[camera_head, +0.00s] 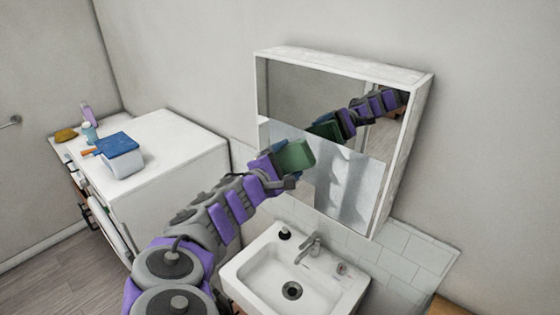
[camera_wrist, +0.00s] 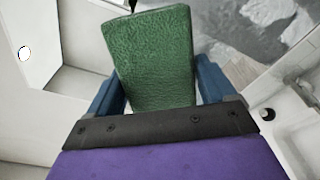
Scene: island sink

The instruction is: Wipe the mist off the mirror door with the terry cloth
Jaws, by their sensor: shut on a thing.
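A green terry cloth (camera_head: 295,156), folded into a block, is held in my gripper (camera_head: 284,172). In the wrist view the cloth (camera_wrist: 155,58) sits between the two blue fingers of my gripper (camera_wrist: 160,88). The gripper is shut on it. The mirror door (camera_head: 290,90) is the front of a white wall cabinet above the sink. Its upper part is clear and reflects my arm and the cloth. Its lower part carries a pale grey mist (camera_head: 345,180). The cloth is at the mirror's lower left; I cannot tell whether it touches the glass.
A white sink (camera_head: 255,270) with a tap (camera_head: 310,246) stands below the mirror. A white appliance (camera_head: 185,145) is to the left, with a blue-lidded box (camera_head: 120,152) and small bottles on top. The wall right of the cabinet is bare.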

